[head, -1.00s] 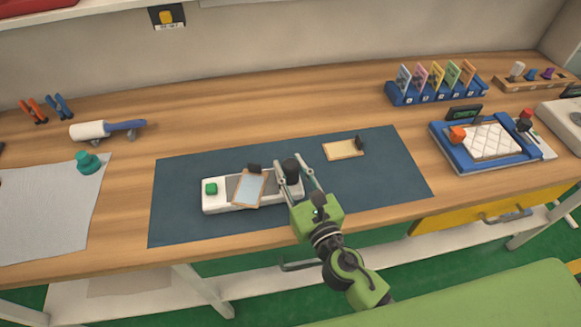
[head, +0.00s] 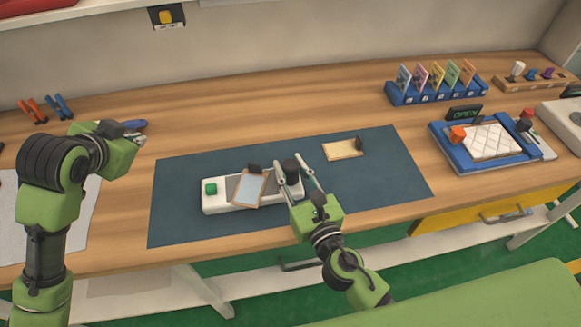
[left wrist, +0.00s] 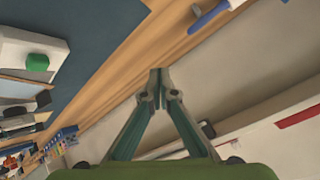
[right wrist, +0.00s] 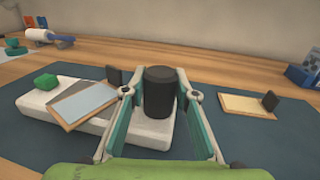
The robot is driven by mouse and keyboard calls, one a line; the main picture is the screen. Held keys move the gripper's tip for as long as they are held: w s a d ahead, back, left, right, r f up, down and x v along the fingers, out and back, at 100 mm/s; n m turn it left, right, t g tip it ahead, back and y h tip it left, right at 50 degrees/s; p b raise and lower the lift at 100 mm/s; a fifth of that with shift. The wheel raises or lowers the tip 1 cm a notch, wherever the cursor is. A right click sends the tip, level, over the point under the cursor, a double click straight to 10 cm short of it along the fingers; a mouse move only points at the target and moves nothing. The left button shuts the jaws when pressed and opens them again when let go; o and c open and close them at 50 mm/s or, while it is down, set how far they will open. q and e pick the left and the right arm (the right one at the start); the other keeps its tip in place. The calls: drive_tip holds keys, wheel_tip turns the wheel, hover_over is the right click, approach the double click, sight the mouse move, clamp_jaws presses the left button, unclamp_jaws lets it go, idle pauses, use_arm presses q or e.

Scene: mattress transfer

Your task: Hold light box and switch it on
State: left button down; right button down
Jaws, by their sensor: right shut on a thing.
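The light box (head: 222,206) is a long white box on the dark blue mat. It has a green button (head: 210,188) at its left end and an upright black cylinder (right wrist: 159,95) at its right end. A small wood-framed panel (head: 249,188) with a black clip lies tilted across its middle. My right gripper (head: 292,167) has its fingers on either side of the black cylinder and is shut on it. My left gripper (head: 142,138) is raised to the left of the box and away from it. Its fingertips meet in the left wrist view (left wrist: 160,75), with nothing between them.
A second wooden clip panel (head: 342,150) lies at the mat's back right. A blue tray (head: 447,154) with a quilted white pad, a card rack (head: 440,95) and an OPEN sign (head: 464,113) stand to the right. The mat in front of the box is clear.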

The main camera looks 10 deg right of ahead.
use_arm(q)
drive_tip(key=s+d+m+g+h, duration=0.1)
drive_tip(key=s+d+m+h, duration=0.15)
drive_tip(key=d, duration=0.35)
drive_tip(key=s+d+m+h, duration=0.1)
drive_tip(key=s+d+m, duration=0.25)
drive_tip(key=d, duration=0.35)
use_arm(e)
drive_tip(key=shift+r, duration=0.1)
use_arm(q)
approach(213, 183)
drive_tip(key=shift+y, duration=0.25)
drive_tip(key=shift+w+d+r+x, duration=0.1)
drive_tip(key=shift+w+r+x, duration=0.05)
drive_tip(key=shift+x, duration=0.95)
drive_tip(key=shift+w+d+r+x, duration=0.1)
drive_tip(key=shift+r+x, duration=0.1)
drive_tip(key=shift+x, duration=0.85)
drive_tip(key=shift+w+d+r+x, duration=0.1)
drive_tip(key=shift+w+r+x, duration=0.05)
drive_tip(key=shift+x, duration=0.95)
drive_tip(key=shift+f, duration=0.1)
drive_tip(key=shift+s+f, duration=0.1)
drive_tip(key=shift+f, duration=0.5)
drive_tip(key=shift+r, duration=0.85)
